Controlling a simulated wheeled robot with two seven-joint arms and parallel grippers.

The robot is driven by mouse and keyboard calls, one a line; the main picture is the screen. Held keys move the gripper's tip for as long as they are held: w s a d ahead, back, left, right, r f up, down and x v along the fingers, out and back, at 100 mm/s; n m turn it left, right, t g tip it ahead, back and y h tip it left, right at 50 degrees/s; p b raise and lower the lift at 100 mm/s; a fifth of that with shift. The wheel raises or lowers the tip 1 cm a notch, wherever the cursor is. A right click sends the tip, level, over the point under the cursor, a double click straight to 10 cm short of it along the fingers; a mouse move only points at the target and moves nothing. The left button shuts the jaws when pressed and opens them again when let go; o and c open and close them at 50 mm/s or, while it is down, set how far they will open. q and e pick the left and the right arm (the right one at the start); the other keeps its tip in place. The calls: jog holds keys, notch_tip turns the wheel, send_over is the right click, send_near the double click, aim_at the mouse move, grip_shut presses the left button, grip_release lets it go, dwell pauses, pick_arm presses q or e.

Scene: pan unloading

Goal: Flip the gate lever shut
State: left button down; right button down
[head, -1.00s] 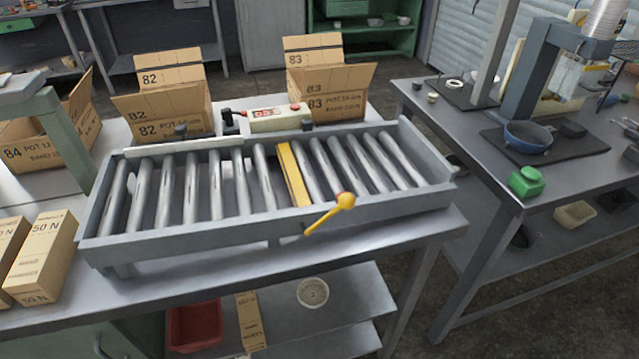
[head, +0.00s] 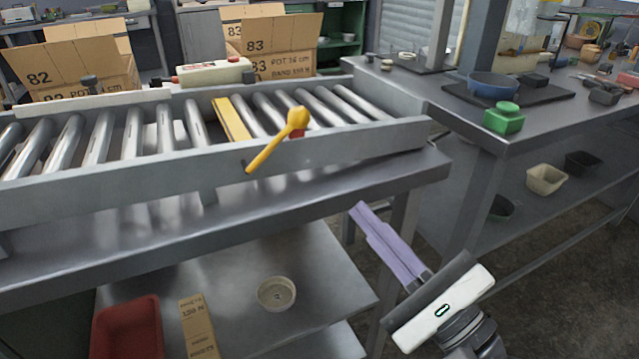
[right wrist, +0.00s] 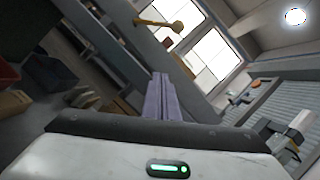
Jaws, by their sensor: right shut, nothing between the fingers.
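The yellow gate lever (head: 277,140) is on the front rail of the roller conveyor (head: 350,139). It slants, with its round knob up and to the right and its thin end down and to the left. A yellow gate bar (head: 231,119) lies among the rollers behind it. My right gripper (head: 362,212) is shut and empty, below and right of the lever, apart from it, in front of the bench. In the right wrist view the purple fingers (right wrist: 160,80) are together, and the lever (right wrist: 160,24) shows beyond them. My left gripper is out of view.
Boxes marked 82 (head: 65,68) and 83 (head: 282,45) stand behind the conveyor. A side bench at right carries a green block (head: 503,118) and a blue bowl (head: 493,85). A red bin (head: 127,328) and a round dish (head: 277,294) sit on the lower shelf.

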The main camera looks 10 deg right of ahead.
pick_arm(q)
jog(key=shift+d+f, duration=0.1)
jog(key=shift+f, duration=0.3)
pick_arm(e)
jog(key=shift+s+d+r+m+t, duration=0.1)
jog(key=shift+r+m+t, duration=0.1)
jog(key=shift+r+m, duration=0.2)
jog(key=shift+s+d+r+m+t, duration=0.1)
jog(key=shift+r+m+t, duration=0.15)
jog(key=shift+m, duration=0.25)
